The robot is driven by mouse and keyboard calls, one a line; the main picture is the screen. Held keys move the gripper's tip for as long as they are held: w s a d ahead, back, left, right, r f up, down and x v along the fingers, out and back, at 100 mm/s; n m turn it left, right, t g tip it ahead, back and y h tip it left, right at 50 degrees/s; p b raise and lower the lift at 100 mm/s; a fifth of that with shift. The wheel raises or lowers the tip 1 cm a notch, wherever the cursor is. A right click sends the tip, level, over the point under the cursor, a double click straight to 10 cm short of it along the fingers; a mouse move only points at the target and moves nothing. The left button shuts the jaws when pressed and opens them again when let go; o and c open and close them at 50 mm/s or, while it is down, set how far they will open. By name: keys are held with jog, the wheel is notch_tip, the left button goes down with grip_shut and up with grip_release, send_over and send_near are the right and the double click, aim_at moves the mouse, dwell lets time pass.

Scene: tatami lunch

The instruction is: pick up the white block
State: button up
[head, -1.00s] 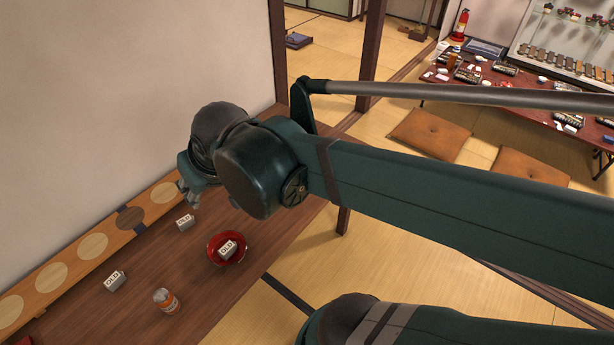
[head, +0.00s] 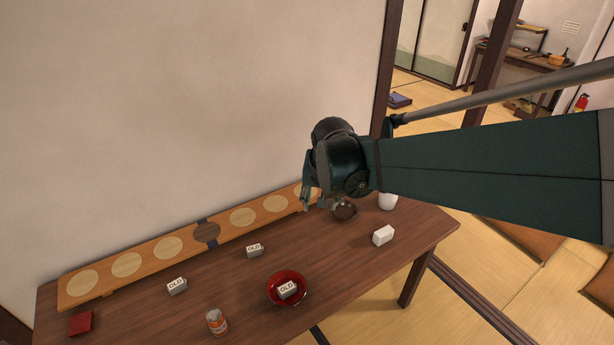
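A plain white block (head: 383,236) lies on the right part of the brown wooden table (head: 340,262), near its front edge. Several similar blocks carry the word OLD: one (head: 177,286) on the left, one (head: 254,250) in the middle, and one (head: 288,289) in a red bowl (head: 272,297). My gripper (head: 312,205) hangs to the left of the plain white block, near the wall side of the table, apart from that block. Its fingers are small and partly hidden by my wrist, so their opening is unclear.
A white cup (head: 388,202) and a dark brown round object (head: 345,211) stand behind the white block. A long board with round discs (head: 168,248) runs along the wall. An orange-labelled bottle (head: 216,321) and a red square item (head: 81,323) are at the front left.

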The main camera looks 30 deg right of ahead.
jog(key=w+d+f+m+g, duration=0.1)
jog(key=d+f+m, duration=0.2)
jog(key=d+f, duration=0.35)
jog(key=d+f+m+g, duration=0.15)
jog(key=d+f, duration=0.25)
jog(key=d, duration=0.5)
jog(key=m+g+b, duration=0.2)
jog(key=m, duration=0.3)
send_near(384, 231)
jog(key=shift+s+f+t, duration=0.2)
jog(key=shift+f+t, duration=0.05)
jog(key=shift+f, duration=0.6)
jog(key=shift+s+d+f+m, duration=0.2)
jog(key=shift+d+f+m, duration=0.05)
jog(key=shift+d+f, duration=0.1)
jog(key=shift+d+f, duration=0.15)
jog(key=shift+f, duration=1.1)
jog(key=shift+f, duration=0.1)
jog(key=shift+w+d+f+b, duration=0.1)
jog(key=shift+d+f+b, duration=0.1)
jog(key=shift+f, duration=0.65)
jog(key=shift+d+f+b, duration=0.1)
jog(key=shift+f+b, duration=0.15)
jog(key=shift+f, duration=0.6)
jog(key=shift+w+d+f+b, duration=0.1)
jog(key=shift+f+b, duration=0.1)
jog(key=shift+f, duration=0.6)
